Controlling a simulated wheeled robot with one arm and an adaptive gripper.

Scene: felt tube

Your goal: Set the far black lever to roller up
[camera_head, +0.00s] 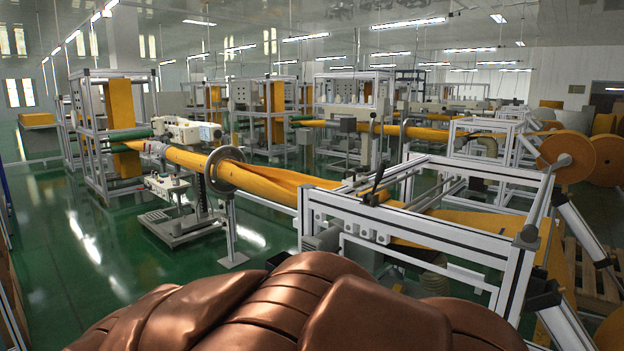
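A thin black lever (377,179) stands on the left part of the grey metal frame (425,232), near the orange felt. It is tilted slightly, with its top to the right. I cannot tell whether either knob belongs to a lever. The roller's height cannot be told from here. My gripper is not in view.
Orange felt (270,183) runs through a grey ring (225,169) to the frame. A sewing machine (187,130) stands behind it on the left. Orange felt rolls (567,157) are at the right. Green floor (90,240) is open at left.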

